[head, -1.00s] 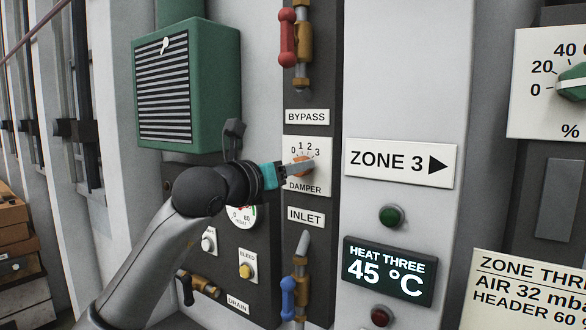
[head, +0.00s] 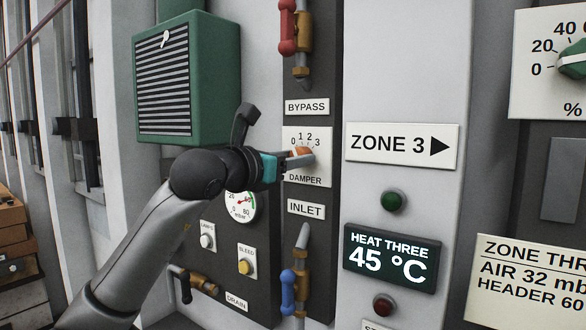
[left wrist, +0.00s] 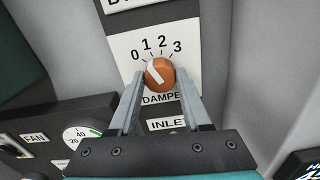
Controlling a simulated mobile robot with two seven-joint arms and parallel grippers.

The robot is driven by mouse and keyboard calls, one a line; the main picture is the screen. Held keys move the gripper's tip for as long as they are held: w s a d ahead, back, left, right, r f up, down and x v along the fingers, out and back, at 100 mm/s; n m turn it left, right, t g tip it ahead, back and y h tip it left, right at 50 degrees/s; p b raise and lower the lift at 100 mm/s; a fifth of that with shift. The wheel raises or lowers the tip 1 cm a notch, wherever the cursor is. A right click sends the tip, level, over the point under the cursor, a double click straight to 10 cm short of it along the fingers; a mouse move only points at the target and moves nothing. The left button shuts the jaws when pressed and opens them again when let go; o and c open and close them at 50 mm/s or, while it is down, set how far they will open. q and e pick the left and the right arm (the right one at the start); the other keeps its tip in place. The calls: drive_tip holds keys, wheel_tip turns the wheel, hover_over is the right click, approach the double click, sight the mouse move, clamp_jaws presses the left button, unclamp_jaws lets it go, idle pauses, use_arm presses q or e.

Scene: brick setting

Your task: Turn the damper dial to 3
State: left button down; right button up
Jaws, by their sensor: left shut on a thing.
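The damper dial (head: 303,151) is an orange-brown round knob on a white plate marked 0 to 3, on a dark panel strip. In the left wrist view the dial (left wrist: 160,73) shows a white pointer stripe tilted up and left, toward the 0 and 1 side, away from 3. My left gripper (head: 300,160) reaches in from the left and is shut on the dial. Its two fingers (left wrist: 159,92) lie on either side of the knob in the left wrist view. The fingers and arm hide part of the plate in the head view. My right gripper is not in view.
A red-handled bypass valve (head: 288,35) is above the dial and a blue-handled inlet valve (head: 288,290) below. A pressure gauge (head: 241,204) sits just below my left wrist. A green louvred box (head: 185,80) juts out at upper left. The ZONE 3 sign (head: 400,146) is to the right.

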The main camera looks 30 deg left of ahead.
use_arm(q)
drive_tip(key=shift+m+b, duration=2.2)
drive_tip(key=shift+m, duration=4.6)
drive_tip(key=shift+c, duration=1.8)
unclamp_jaws()
drive_tip(key=s+a+b, duration=0.2)
drive_tip(key=s+b, duration=0.3)
drive_tip(key=s, duration=1)
drive_tip(key=shift+s, duration=0.1)
